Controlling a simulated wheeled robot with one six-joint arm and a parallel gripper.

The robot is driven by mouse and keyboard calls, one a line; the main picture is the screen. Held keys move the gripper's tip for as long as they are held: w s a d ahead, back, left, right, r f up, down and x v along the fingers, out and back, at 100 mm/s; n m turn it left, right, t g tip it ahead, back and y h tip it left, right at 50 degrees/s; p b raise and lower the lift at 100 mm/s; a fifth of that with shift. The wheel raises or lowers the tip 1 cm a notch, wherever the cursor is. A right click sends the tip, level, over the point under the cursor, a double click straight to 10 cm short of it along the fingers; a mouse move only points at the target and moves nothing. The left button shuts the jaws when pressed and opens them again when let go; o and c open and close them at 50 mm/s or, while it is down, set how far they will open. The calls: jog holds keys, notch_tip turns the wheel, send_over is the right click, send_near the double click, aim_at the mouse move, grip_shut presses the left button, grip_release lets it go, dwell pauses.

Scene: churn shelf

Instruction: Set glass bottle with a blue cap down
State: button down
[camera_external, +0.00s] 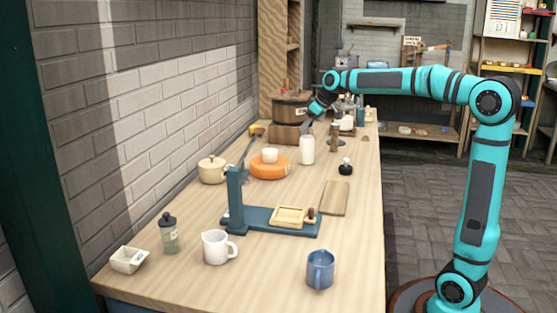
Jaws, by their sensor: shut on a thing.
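The glass bottle (307,151), white as if filled with milk, is upright at the middle of the wooden table. My gripper (307,128) reaches down from above and is shut on the top of the bottle. The blue cap is hidden or too small to make out at the fingers. The bottle's base is at or just above the table top; I cannot tell whether it touches.
Left of the bottle is an orange round (270,168) with a white piece on it. A dark stopper-like item (345,167) and a board (334,198) are to its right and front. A wooden tub (290,109) stands behind. A teal press (240,205) is nearer.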

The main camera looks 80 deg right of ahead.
jog(key=shift+f, duration=0.1)
jog(key=c, duration=0.9)
grip_release()
jog(key=shift+c, duration=0.2)
jog(key=v, duration=1.2)
jog(key=shift+a, duration=0.1)
